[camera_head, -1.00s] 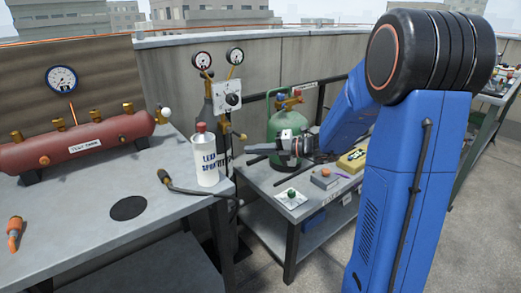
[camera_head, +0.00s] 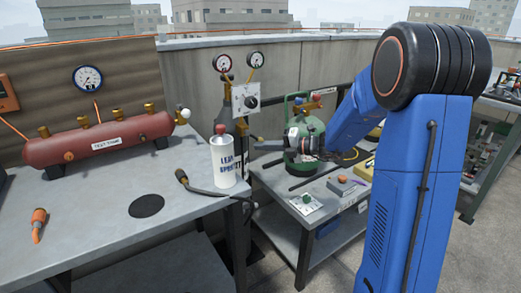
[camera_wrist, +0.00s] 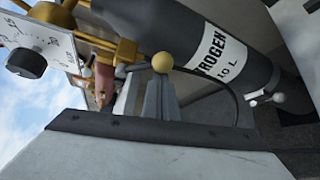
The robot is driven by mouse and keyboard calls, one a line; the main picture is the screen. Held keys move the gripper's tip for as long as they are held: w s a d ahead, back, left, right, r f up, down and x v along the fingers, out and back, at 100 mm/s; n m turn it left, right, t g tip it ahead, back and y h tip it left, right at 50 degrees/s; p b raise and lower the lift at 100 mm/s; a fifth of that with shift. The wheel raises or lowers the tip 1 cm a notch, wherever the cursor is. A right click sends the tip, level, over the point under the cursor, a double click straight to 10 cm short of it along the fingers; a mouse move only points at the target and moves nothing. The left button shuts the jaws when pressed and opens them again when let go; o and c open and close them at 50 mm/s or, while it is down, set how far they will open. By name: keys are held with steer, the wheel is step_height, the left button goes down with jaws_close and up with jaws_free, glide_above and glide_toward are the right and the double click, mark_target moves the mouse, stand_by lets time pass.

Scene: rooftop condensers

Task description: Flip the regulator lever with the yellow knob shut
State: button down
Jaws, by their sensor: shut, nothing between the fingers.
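The yellow knob (camera_wrist: 163,62) shows in the wrist view, just beyond the tips of my gripper (camera_wrist: 160,82). My grey fingers are together and empty, and they overlap the area just below the knob. I cannot tell whether they touch it. The brass regulator (camera_wrist: 122,50) lies to the left, by the dark nitrogen cylinder (camera_wrist: 245,85).
A green cylinder (camera_head: 304,135) stands close behind my gripper. Two gauges and a panel with a black dial (camera_head: 250,100) rise above the regulator. A red tank (camera_head: 95,140) and a black-handled tool (camera_head: 205,188) are on the left bench (camera_head: 105,185). Small items lie on the lower right table.

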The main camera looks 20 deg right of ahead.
steer(key=shift+w+d+r+n+h, duration=0.1)
steer(key=shift+d+r+n+h, duration=0.2)
steer(key=shift+n, duration=0.1)
stand_by(0.4)
steer(key=shift+w+d+r+n+h, duration=0.1)
steer(key=shift+d+r+n+h, duration=0.2)
steer(key=shift+r+n+h, duration=0.45)
steer(key=shift+w+d+r+n+h, duration=0.1)
steer(key=shift+d+r+n+h, duration=0.15)
steer(key=shift+r+n+h, duration=0.5)
steer(key=shift+w+d+r+n+h, duration=0.1)
steer(key=shift+d+r+n+h, duration=0.3)
steer(key=shift+h, duration=0.6)
steer(key=shift+a+r, duration=0.1)
steer(key=shift+r, duration=0.05)
